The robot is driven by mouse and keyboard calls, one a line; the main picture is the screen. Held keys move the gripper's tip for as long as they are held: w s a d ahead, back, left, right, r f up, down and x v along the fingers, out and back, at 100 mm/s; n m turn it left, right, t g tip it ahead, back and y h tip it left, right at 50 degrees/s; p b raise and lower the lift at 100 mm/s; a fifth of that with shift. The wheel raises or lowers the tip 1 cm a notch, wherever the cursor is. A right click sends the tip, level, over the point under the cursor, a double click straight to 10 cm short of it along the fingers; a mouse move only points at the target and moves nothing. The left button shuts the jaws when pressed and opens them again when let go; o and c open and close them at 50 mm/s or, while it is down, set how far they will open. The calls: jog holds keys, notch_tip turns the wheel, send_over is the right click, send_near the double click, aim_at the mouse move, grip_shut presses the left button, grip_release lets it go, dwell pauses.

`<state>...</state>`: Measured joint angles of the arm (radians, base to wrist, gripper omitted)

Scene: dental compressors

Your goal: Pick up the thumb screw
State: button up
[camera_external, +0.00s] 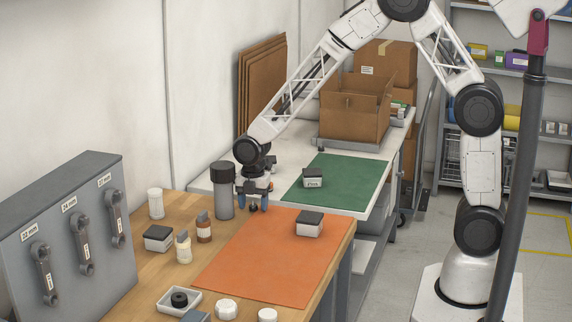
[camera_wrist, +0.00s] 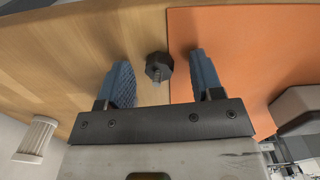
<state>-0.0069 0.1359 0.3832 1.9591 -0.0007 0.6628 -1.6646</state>
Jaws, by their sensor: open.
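The thumb screw (camera_wrist: 158,67) shows in the wrist view as a dark knurled knob with a short threaded stem. It lies on the wooden table at the left edge of the orange mat (camera_wrist: 215,35). In the external view it is a small dark spot (camera_external: 253,207) below my gripper. My gripper (camera_wrist: 162,80) is open, with one blue finger on each side of the screw and a gap on both sides. Nothing is held between the fingers. My gripper (camera_external: 252,205) is low over the table's far end in the external view.
A tall grey cylinder with a dark cap (camera_external: 223,192) stands close left of my gripper. A black-topped box (camera_external: 310,224) sits on the orange mat. Small bottles (camera_external: 204,228) and a white tray (camera_external: 178,301) stand nearer. The orange mat's middle is clear.

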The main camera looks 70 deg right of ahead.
aim_at(255, 205)
jog(key=c, duration=1)
jog(key=shift+r, duration=0.15)
grip_shut()
jog(key=shift+r, duration=1.5)
jog(key=shift+s+r, duration=0.15)
jog(key=shift+s, duration=0.15)
jog(key=s, duration=0.5)
jog(key=s+r, duration=0.1)
jog(key=s, duration=0.9)
jog(key=shift+s+r, duration=0.2)
